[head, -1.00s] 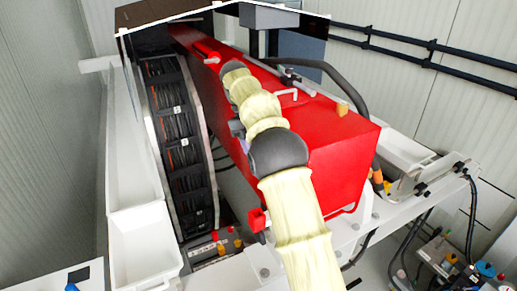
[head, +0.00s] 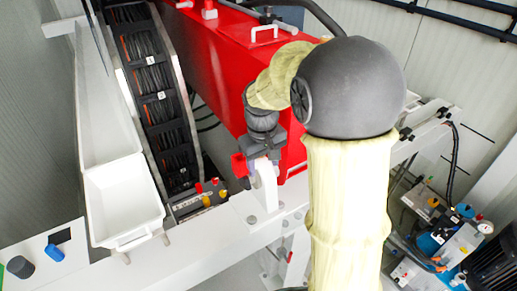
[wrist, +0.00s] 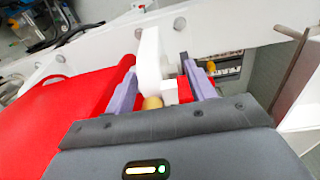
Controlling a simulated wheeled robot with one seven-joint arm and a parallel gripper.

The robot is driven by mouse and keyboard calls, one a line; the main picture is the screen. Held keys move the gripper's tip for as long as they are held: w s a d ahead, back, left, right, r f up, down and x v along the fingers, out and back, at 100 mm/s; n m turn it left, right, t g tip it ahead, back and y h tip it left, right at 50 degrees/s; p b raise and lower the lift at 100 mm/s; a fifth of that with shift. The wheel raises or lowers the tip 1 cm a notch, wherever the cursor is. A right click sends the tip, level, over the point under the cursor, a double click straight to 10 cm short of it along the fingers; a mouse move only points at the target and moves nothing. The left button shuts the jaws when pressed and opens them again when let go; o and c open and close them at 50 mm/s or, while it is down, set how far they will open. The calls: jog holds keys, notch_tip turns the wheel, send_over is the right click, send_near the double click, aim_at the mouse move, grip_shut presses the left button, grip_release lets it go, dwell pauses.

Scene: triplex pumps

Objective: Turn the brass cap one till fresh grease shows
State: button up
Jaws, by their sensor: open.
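A round brass-coloured cap (wrist: 153,102) shows in the wrist view, low between my fingers and close to the palm. I cannot tell whether it touches a finger. My gripper (wrist: 159,66) is open, with its two purple fingers either side of the cap, a white upright plate (wrist: 150,58) and a small red block (wrist: 184,88). In the head view my gripper (head: 260,171) points down at the near end of the red housing (head: 228,47). The cap is hidden there by my wrist. No grease can be made out.
A white tray (head: 125,203) stands left of a cable chain (head: 158,98). A white beam (head: 240,222) runs below my gripper. A blue object (head: 53,252) lies at the lower left. Pumps and hoses (head: 437,235) crowd the lower right.

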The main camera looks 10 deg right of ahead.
jog(key=s+f+m+t+b, duration=0.1)
jog(key=s+f, duration=0.3)
jog(key=s, duration=0.2)
jog(key=s+f+m+t+b, duration=0.1)
jog(key=s+f+m, duration=0.1)
jog(key=s+f, duration=0.2)
jog(key=s+d, duration=0.1)
jog(key=s, duration=0.2)
jog(key=shift+s+f+y+b, duration=0.2)
jog(key=shift+f+y+b, duration=0.1)
jog(key=shift+b, duration=0.1)
